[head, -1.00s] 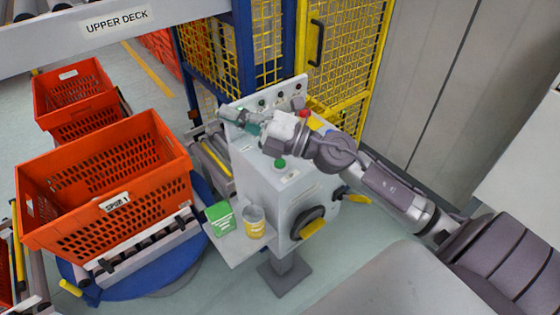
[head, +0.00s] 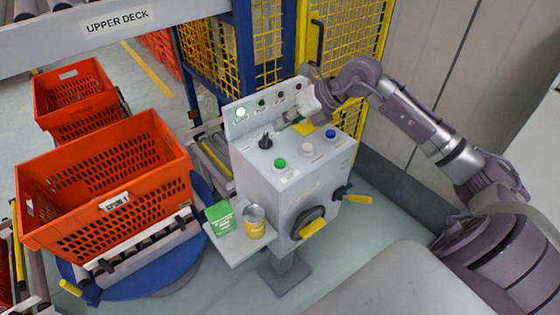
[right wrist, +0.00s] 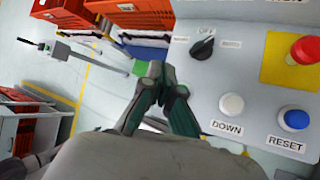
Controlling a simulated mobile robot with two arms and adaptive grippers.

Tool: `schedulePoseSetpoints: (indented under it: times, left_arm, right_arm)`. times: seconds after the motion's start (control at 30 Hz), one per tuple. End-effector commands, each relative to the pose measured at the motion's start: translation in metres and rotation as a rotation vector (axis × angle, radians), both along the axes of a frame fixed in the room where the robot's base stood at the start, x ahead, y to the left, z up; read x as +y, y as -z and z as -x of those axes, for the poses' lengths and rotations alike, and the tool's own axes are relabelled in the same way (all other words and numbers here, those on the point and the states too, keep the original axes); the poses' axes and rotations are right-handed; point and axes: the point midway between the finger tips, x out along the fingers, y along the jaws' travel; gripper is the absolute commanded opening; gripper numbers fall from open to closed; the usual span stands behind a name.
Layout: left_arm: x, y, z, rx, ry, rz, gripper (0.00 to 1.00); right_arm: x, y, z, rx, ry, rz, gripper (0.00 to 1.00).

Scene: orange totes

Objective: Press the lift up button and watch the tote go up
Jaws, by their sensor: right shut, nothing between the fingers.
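The grey control box (head: 262,190) stands in the middle of the head view. Its top has a green button (head: 280,163), a white button (head: 306,149), a blue button (head: 330,134) and a black selector knob (head: 265,141). In the right wrist view the white button (right wrist: 231,104) is labelled DOWN and the blue one (right wrist: 294,118) RESET. One panel lamp (head: 240,113) glows. My right gripper (head: 288,120) is shut and empty, near the panel's back edge; its fingers (right wrist: 165,75) show shut in the wrist view. An orange tote (head: 105,190) sits on rollers at left. My left gripper is out of view.
A red stop button (right wrist: 304,50) on a yellow plate is near the gripper. A green carton (head: 220,218) and a yellow can (head: 255,222) stand on the side shelf. Another orange tote (head: 75,95) is behind. A yellow mesh cage (head: 345,45) stands at the back.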

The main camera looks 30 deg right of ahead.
Motion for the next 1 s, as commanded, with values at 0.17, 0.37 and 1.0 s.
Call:
schedulePoseSetpoints:
  times: [0.17,0.37,1.0]
  left_arm:
    - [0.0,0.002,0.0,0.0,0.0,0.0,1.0]
    - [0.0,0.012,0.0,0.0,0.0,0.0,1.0]
    - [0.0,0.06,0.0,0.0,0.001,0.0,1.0]
  right_arm:
    - [0.001,0.004,0.0,0.0,-0.002,-0.002,0.0]
    - [0.001,0.02,0.0,0.002,-0.001,-0.003,0.0]
    - [0.001,0.089,0.0,-0.001,-0.002,-0.002,0.0]
